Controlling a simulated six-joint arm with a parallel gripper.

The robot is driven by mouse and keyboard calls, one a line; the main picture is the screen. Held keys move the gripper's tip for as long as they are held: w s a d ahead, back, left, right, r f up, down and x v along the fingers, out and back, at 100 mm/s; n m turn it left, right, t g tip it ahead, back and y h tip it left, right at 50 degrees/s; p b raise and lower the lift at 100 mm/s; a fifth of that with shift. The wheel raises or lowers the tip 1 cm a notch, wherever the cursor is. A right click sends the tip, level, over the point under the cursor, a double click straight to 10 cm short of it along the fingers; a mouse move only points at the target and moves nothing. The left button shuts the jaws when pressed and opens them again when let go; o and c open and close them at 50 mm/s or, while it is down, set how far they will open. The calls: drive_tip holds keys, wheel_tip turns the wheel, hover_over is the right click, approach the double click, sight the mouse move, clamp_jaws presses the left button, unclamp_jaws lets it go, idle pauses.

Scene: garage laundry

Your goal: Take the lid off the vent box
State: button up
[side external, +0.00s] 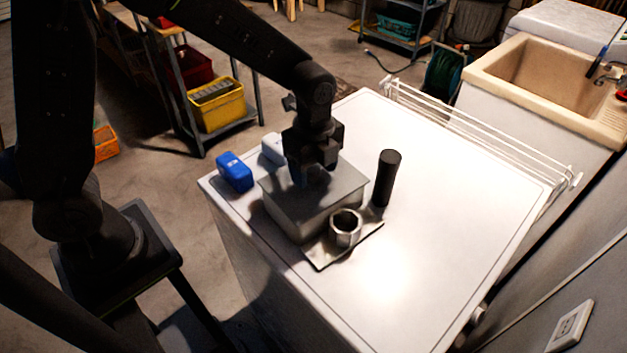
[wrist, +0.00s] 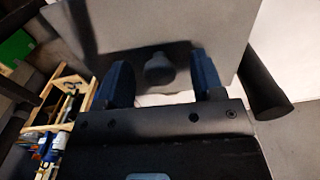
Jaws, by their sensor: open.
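The vent box (side external: 290,215) is a light grey box on top of the white machine, with its flat grey lid (side external: 345,181) on it. In the wrist view the lid (wrist: 205,25) fills the upper middle, with a round dark knob (wrist: 160,70) on it. My gripper (side external: 312,181) is above the middle of the lid, pointing down. In the wrist view my gripper (wrist: 158,82) has its two blue fingers apart, one on each side of the knob, with gaps between. I cannot tell how far the fingertips are above the lid. The knob is mostly hidden in the side view.
A metal nut-shaped piece (side external: 346,228) on a thin plate (side external: 322,258) stands close in front of the box. A black cylinder (side external: 387,178) stands upright to its right. A blue item (side external: 235,172) and a white item (side external: 273,149) are behind left. The machine top (side external: 450,210) is clear at right.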

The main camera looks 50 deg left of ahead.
drive_tip(key=shift+f, duration=0.45)
drive_tip(key=c, duration=1)
drive_tip(key=shift+r, duration=0.1)
